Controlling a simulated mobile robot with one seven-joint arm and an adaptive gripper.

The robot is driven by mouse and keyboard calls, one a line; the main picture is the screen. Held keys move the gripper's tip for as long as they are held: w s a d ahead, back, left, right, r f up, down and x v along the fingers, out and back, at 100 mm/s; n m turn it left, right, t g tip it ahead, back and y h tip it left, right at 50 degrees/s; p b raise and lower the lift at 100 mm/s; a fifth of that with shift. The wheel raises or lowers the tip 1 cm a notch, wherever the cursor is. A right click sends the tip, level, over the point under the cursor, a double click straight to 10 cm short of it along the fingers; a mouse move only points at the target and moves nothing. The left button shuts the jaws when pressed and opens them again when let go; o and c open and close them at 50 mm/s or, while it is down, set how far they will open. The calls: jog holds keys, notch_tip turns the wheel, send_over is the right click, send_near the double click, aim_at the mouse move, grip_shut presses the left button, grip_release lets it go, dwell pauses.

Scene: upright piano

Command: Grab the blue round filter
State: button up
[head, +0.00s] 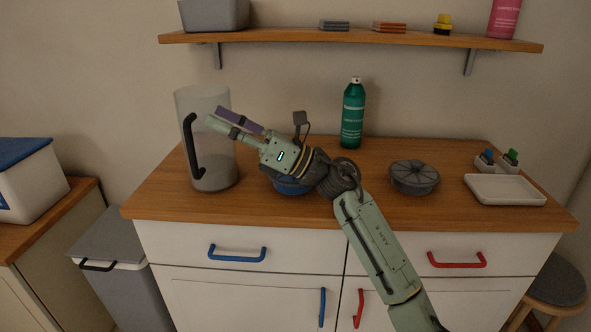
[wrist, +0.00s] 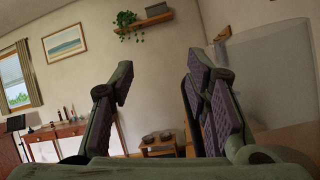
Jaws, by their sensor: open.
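A blue round thing (head: 292,188), likely the blue round filter, sits on the wooden counter. My gripper and wrist cover most of it in the head view, and only its lower blue edge shows. My gripper (head: 217,116) is open and empty, above the counter and pointing left and up toward the clear container. In the wrist view my gripper (wrist: 160,78) shows its two purple-padded fingers spread, with only the room between them. The filter is not in the wrist view.
A clear container (head: 213,172) with a black handle stands close to my fingers; it seems to show in the wrist view too (wrist: 278,85). A dark grey round thing (head: 414,178), a green spray bottle (head: 353,115) and a white tray (head: 505,190) are on the counter. A shelf (head: 350,40) is above.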

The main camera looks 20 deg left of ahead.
jog(key=w+d+f+t, duration=0.1)
jog(key=w+d+f, duration=0.1)
jog(key=w, duration=0.1)
jog(key=w+d+f+t+h, duration=0.1)
jog(key=w+d+f+t, duration=0.1)
jog(key=d, duration=0.1)
jog(key=w+d+f+t+h, duration=0.1)
jog(key=w+d+f, duration=0.1)
jog(key=w+d, duration=0.1)
jog(key=shift+w+f+t+p, duration=0.25)
jog(key=shift+w+t+p, duration=0.05)
jog(key=shift+p, duration=0.05)
jog(key=w+d+f+t+h, duration=0.1)
jog(key=d+f, duration=0.1)
jog(key=d, duration=0.1)
jog(key=w+d+f+t, duration=0.1)
jog(key=w+d+f, duration=0.1)
jog(key=d, duration=0.1)
jog(key=w+d+f+h, duration=0.1)
jog(key=w+d+f, duration=0.1)
jog(key=d, duration=0.1)
jog(key=shift+w+d+f+m+t+h+p, duration=0.1)
jog(key=shift+d+f+m+t+h+p, duration=0.2)
jog(key=shift+f+t, duration=0.1)
jog(key=a+p, duration=0.3)
jog(key=a, duration=0.4)
jog(key=shift+p, duration=0.4)
jog(key=shift+a, duration=0.2)
jog(key=shift+c, duration=0.3)
grip_shut()
